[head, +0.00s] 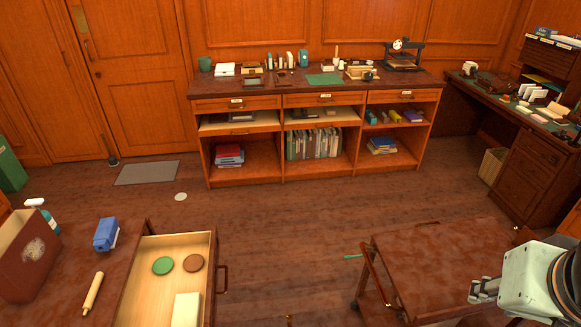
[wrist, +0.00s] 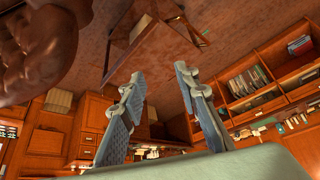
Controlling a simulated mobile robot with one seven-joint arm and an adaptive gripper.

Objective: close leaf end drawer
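An open drawer (head: 142,262) of pale wood juts from the right side of the dark table (head: 65,265) at the lower left of the head view. Its handle (head: 223,280) is on its right-hand front. A green disc (head: 163,266), a brown disc (head: 194,263) and a cream block (head: 186,309) lie inside. My gripper (head: 474,291) is at the lower right of the head view, far from the drawer, over or near the trolley. In the wrist view its two fingers (wrist: 162,95) are spread apart with nothing between them.
A blue item (head: 107,234), a rolling pin (head: 93,293) and a spray bottle (head: 42,215) are on the table. Open floor (head: 285,235) lies between table and trolley. A sideboard (head: 315,95) stands at the back.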

